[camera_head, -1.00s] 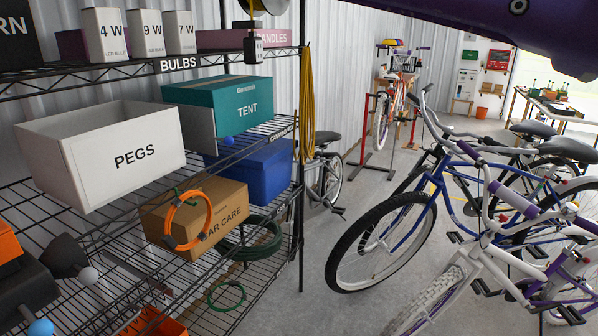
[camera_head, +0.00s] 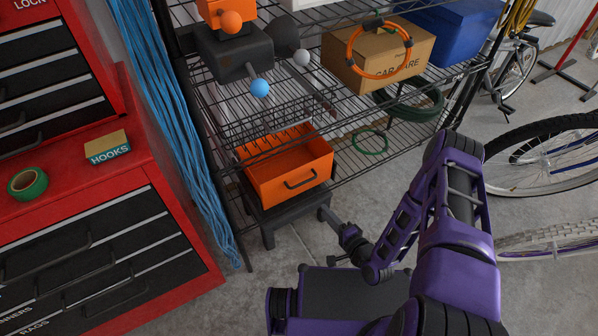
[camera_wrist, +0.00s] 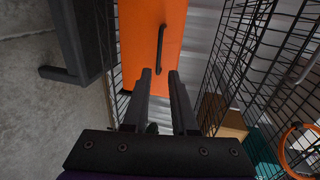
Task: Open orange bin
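The orange bin (camera_head: 290,182) sits low at the wire rack, above a dark stand. Its inside shows partly through the wires in the head view, and its front carries a black bar handle (camera_head: 300,179). In the wrist view the orange front (camera_wrist: 140,35) stands upright ahead, with the handle (camera_wrist: 160,48) just beyond my fingertips. My gripper (camera_wrist: 160,73) is open and empty, its two dark fingers apart on either side of the handle's line. I see no clear contact with the handle. In the head view my gripper is small and dark, right of and below the bin.
The wire rack (camera_head: 370,155) surrounds the bin area and rises close beside my gripper. The dark stand (camera_head: 268,222) has legs below the bin. A red tool chest (camera_head: 165,195) stands left, and bicycles (camera_head: 540,165) right. Bare concrete floor lies in front.

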